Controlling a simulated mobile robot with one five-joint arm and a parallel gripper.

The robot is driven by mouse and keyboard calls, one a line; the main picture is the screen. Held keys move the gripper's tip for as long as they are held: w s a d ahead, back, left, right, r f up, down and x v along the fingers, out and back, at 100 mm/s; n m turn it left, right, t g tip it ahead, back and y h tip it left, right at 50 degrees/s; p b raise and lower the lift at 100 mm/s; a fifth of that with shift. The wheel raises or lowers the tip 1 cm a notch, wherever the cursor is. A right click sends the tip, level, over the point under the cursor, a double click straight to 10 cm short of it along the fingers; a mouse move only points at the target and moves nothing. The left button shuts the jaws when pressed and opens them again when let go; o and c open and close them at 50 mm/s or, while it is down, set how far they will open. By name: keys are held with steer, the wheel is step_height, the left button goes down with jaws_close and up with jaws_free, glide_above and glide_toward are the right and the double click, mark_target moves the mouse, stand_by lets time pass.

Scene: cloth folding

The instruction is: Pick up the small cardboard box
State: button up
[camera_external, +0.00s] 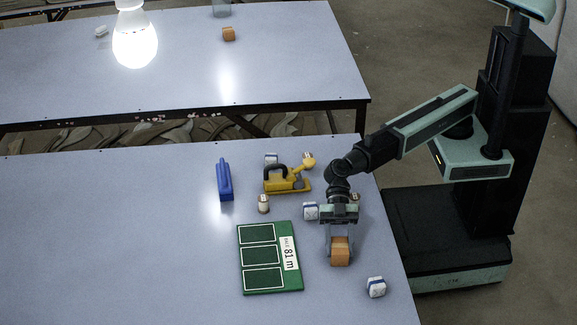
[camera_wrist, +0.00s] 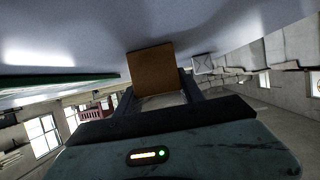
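The small cardboard box (camera_external: 340,251) is a brown-orange cube on the grey-blue table, near its right side. It also shows in the wrist view (camera_wrist: 152,68), slightly tilted between the ends of my fingers. My gripper (camera_external: 340,240) points down over the box, with one finger at its left side and one at its right side. The wrist view shows both fingers (camera_wrist: 157,92) reaching to the box's side edges. I cannot tell whether they press on it, or whether the box is clear of the table.
A green panel marked "81 m" (camera_external: 290,252) lies left of the box. White-blue boxes stand at the front right (camera_external: 376,287) and just behind my gripper (camera_external: 311,211). The table's left is clear.

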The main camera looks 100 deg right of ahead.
mark_target(340, 245)
jaws_close()
steer(key=shift+r, duration=0.1)
step_height(340, 245, up, 10)
steer(key=p, duration=1)
